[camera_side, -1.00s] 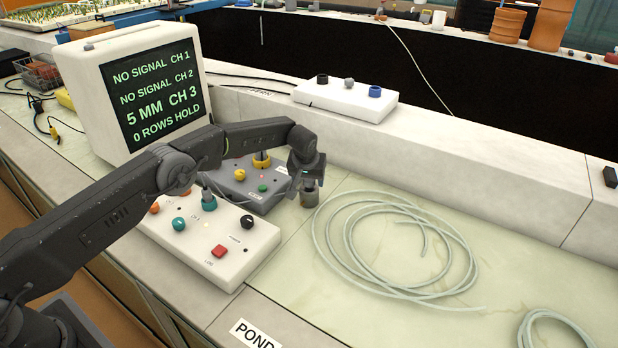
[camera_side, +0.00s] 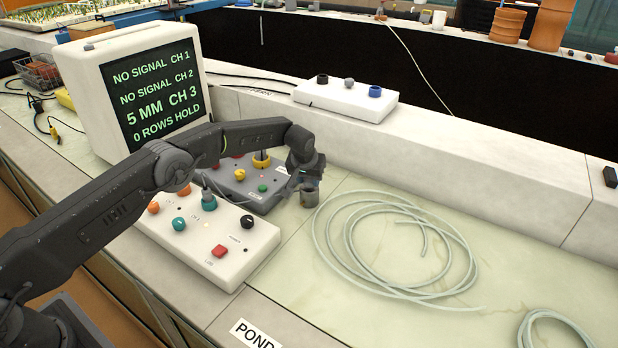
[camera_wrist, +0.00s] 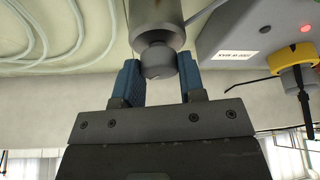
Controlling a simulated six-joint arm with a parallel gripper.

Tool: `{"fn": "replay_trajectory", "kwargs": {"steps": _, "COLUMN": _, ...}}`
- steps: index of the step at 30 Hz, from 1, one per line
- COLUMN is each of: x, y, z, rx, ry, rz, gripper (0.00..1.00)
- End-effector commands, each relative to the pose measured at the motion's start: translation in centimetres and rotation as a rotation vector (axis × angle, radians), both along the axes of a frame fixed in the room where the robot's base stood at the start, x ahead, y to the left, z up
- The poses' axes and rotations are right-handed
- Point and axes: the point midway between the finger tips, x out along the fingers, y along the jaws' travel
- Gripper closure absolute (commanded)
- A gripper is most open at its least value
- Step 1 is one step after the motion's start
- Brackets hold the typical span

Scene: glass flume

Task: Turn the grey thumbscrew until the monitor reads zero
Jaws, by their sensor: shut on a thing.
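The grey thumbscrew (camera_wrist: 157,60) is a short round knob on the end of a grey cylinder (camera_wrist: 155,14), which also shows in the side view (camera_side: 309,196). My gripper (camera_wrist: 160,82) is shut on the thumbscrew, with one blue-padded finger on each side of it. In the side view my gripper (camera_side: 306,176) is right at the cylinder and hides the thumbscrew. The monitor (camera_side: 155,92) reads NO SIGNAL CH 1, NO SIGNAL CH 2, 5 MM CH 3 and 0 ROWS HOLD.
A grey control box (camera_side: 262,199) stands close left of my gripper, and a white control box (camera_side: 232,262) is nearer the front. A coiled pale hose (camera_side: 345,250) lies to the right. Another white box (camera_side: 345,98) sits on the ledge behind.

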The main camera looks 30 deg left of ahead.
Motion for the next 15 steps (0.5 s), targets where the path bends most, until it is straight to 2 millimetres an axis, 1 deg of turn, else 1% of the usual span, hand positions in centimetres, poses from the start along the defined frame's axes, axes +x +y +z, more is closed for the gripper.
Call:
{"fn": "replay_trajectory", "kwargs": {"steps": 3, "x": 0.02, "y": 0.13, "z": 0.06, "rx": -0.002, "ry": -0.001, "rz": -0.09, "gripper": 0.87}}
{"fn": "replay_trajectory", "kwargs": {"steps": 7, "x": 0.02, "y": 0.11, "z": 0.09, "rx": 0.0, "ry": -0.002, "rz": -0.16, "gripper": 0.87}}
{"fn": "replay_trajectory", "kwargs": {"steps": 15, "x": 0.05, "y": 0.07, "z": 0.07, "rx": 0.0, "ry": -0.004, "rz": -0.189, "gripper": 0.87}}
